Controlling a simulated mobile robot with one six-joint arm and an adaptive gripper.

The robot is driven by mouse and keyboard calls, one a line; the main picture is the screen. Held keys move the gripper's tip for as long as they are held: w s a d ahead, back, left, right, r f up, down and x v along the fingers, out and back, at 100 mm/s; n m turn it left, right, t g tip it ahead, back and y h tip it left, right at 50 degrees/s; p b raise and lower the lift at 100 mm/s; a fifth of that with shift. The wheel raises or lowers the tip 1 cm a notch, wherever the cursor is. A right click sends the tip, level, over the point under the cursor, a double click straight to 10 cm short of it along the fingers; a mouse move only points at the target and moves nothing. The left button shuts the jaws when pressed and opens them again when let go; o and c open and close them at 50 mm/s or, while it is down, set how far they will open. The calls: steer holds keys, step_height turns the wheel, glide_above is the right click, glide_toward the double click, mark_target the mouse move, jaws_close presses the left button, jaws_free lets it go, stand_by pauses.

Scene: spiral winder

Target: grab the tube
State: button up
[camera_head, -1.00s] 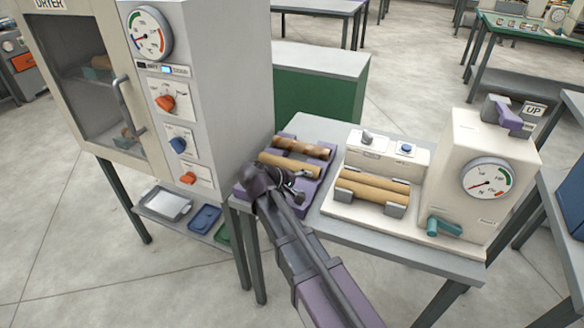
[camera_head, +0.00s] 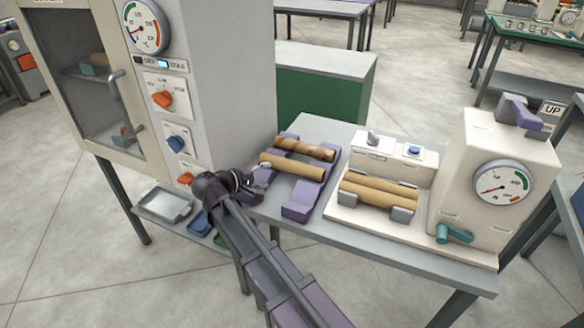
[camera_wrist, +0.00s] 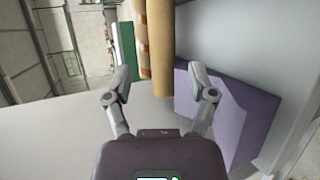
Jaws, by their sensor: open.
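A plain tan tube (camera_head: 292,166) lies on a purple rack (camera_head: 300,205) on the bench. A brown tube with spiral stripes (camera_head: 304,149) lies behind it on the same rack. My gripper (camera_head: 261,183) is at the rack's left side, near the left end of the tan tube. In the wrist view my gripper (camera_wrist: 157,78) has its jaws apart. A tan tube (camera_wrist: 161,45) shows ahead between the jaws, with the striped tube (camera_wrist: 142,25) to its left. I cannot tell the exact gap to the tube; no grip shows.
A winder machine (camera_head: 491,190) with two tan rollers (camera_head: 378,192) stands right of the rack. A dryer cabinet (camera_head: 225,90) stands close on the left. A low shelf with trays (camera_head: 167,205) is beneath it. Bench surface (camera_head: 330,232) is bare at the front.

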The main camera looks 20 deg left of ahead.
mark_target(294, 170)
steer(key=shift+b+x, duration=1.5)
steer(key=shift+x, duration=2.7)
steer(key=shift+d, duration=0.1)
steer(key=shift+b+x, duration=1)
steer(key=shift+x, duration=1.55)
steer(key=c, duration=0.8)
